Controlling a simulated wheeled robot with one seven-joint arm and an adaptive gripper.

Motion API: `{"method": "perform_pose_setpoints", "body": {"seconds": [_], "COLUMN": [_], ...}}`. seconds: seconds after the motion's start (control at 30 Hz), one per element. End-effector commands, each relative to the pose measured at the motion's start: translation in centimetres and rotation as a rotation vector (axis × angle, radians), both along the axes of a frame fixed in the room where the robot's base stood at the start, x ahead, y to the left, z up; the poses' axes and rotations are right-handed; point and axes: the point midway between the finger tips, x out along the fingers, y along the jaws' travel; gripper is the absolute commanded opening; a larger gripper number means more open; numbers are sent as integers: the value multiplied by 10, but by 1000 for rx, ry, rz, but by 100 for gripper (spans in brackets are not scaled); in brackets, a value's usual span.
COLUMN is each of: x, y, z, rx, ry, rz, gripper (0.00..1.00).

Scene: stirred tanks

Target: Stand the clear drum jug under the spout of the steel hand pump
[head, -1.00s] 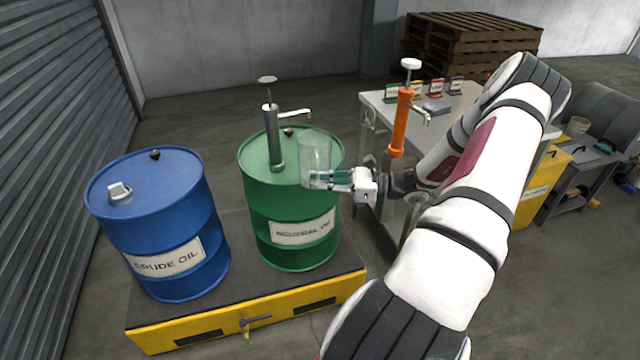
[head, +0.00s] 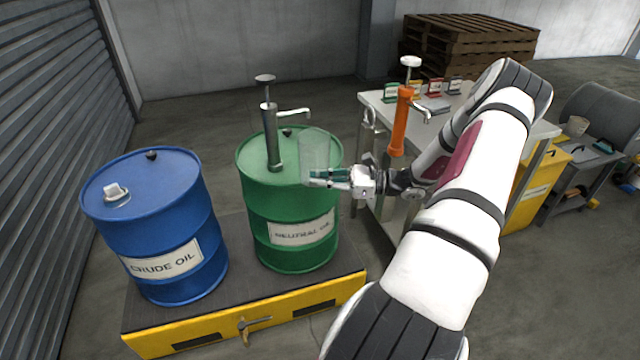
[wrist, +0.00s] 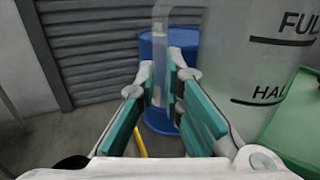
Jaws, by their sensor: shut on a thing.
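The clear drum jug (head: 313,148) is upright at the right side of the green drum's lid, near the steel hand pump. It fills the right of the wrist view (wrist: 255,65), with FULL and HALF marks. My gripper (head: 318,180) is shut on the jug's clear handle (wrist: 159,55); its teal-padded fingers (wrist: 165,95) lie on either side of it. The steel hand pump (head: 271,140) stands on the green drum (head: 290,215), its spout (head: 294,111) pointing right, ending just above and left of the jug's top. I cannot tell whether the jug's base touches the lid.
A blue crude oil drum (head: 160,225) stands left on the same yellow-edged pallet (head: 180,340). The floor behind the drums is clear.

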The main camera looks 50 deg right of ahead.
Motion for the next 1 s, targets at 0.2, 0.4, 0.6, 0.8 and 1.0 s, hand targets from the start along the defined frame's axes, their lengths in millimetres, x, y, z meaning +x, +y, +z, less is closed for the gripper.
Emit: {"method": "perform_pose_setpoints", "body": {"seconds": [0.2,0.4,0.6,0.8,1.0], "x": [11,20,30,41,52], "y": [-9,-17,-27,-36,-45], "z": [-10,-18,-20,-21,-21], "rx": [0,0,-1,-1,-1], "ry": [-1,-1,-2,-2,-1], "rz": [0,0,-1,0,0], "gripper": [0,0,0,0,0]}}
